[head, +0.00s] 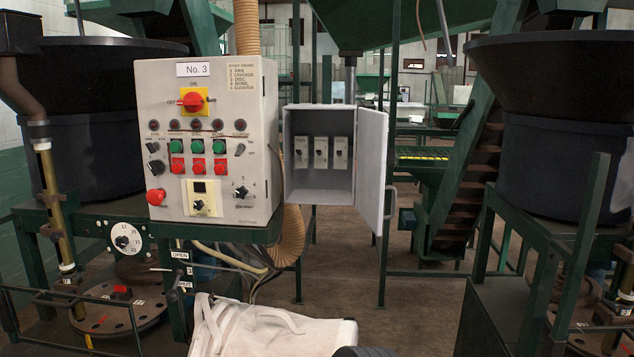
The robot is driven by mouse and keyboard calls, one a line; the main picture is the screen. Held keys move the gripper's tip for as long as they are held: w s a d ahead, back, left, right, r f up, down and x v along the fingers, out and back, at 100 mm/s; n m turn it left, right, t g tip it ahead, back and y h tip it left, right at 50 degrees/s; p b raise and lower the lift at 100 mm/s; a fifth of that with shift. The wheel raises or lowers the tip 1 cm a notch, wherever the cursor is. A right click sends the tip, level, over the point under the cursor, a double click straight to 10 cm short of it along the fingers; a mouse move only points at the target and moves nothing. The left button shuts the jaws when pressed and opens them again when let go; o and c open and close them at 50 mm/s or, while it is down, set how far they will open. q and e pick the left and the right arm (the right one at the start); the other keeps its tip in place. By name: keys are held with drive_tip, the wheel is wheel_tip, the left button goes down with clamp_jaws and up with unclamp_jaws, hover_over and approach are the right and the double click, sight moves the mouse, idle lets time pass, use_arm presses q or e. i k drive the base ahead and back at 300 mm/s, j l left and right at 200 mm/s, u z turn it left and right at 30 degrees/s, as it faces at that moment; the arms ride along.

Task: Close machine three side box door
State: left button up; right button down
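The machine three control panel (207,140), a pale grey box labelled "No. 3", stands left of centre. The grey side box (319,190) is just to its right, with several light switches inside. Its door (371,165) is hinged on the box's right edge and stands open, swung out toward me. A small handle (392,200) shows at the door's right side. Neither of my grippers is in view, so I cannot see where they are relative to the door.
A white bag (262,330) lies low in front of the panel. Dark green frame posts (387,250) stand behind the door. A large dark hopper (555,150) on a green frame is at right. Bare floor (425,315) lies below and right of the door.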

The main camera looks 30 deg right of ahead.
sight(370, 188)
drive_tip(key=k+l, duration=0.1)
drive_tip(key=l, duration=0.7)
drive_tip(key=k+l+z, duration=0.15)
drive_tip(key=l, duration=0.65)
drive_tip(key=k+l, duration=0.1)
drive_tip(key=l, duration=0.7)
drive_tip(key=j+z, duration=0.05)
